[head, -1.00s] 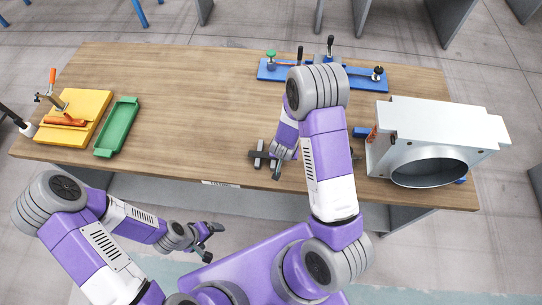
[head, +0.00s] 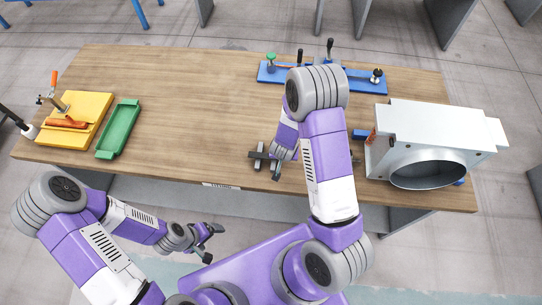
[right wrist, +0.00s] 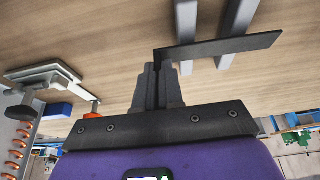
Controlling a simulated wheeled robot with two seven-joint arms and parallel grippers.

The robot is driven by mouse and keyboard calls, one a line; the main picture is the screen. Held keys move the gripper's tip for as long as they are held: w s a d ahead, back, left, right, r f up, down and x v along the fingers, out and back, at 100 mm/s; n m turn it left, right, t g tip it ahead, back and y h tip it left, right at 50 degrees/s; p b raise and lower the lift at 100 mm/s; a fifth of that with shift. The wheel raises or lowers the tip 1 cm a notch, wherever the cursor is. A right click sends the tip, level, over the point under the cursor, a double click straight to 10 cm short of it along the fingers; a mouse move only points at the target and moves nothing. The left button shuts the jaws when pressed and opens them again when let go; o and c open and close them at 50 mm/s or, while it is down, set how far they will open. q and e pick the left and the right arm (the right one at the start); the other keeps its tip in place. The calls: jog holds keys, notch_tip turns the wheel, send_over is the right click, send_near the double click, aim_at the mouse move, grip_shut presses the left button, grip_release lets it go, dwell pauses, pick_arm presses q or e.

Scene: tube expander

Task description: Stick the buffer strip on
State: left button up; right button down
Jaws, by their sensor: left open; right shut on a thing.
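My right gripper (right wrist: 160,75) is shut on a thin dark strip (right wrist: 225,46), likely the buffer strip. In the right wrist view the strip sticks out to the right from the fingertips and crosses in front of two grey bars (right wrist: 236,32). I cannot tell whether it touches them. In the head view the right gripper (head: 279,170) is low over the table's front edge, beside the dark grey bars (head: 257,158); the strip is hard to make out there. My left gripper (head: 213,241) is open and empty, in front of the table and off its edge.
On the wooden table (head: 190,100), a white housing with a round opening (head: 445,135) stands at the right. A blue fixture (head: 350,82) is at the back. A green tray (head: 118,128) and a yellow fixture (head: 88,108) are at the left. The table's middle is clear.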

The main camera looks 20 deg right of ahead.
jog(key=shift+r+p, duration=3.1)
jog(key=shift+r, duration=0.45)
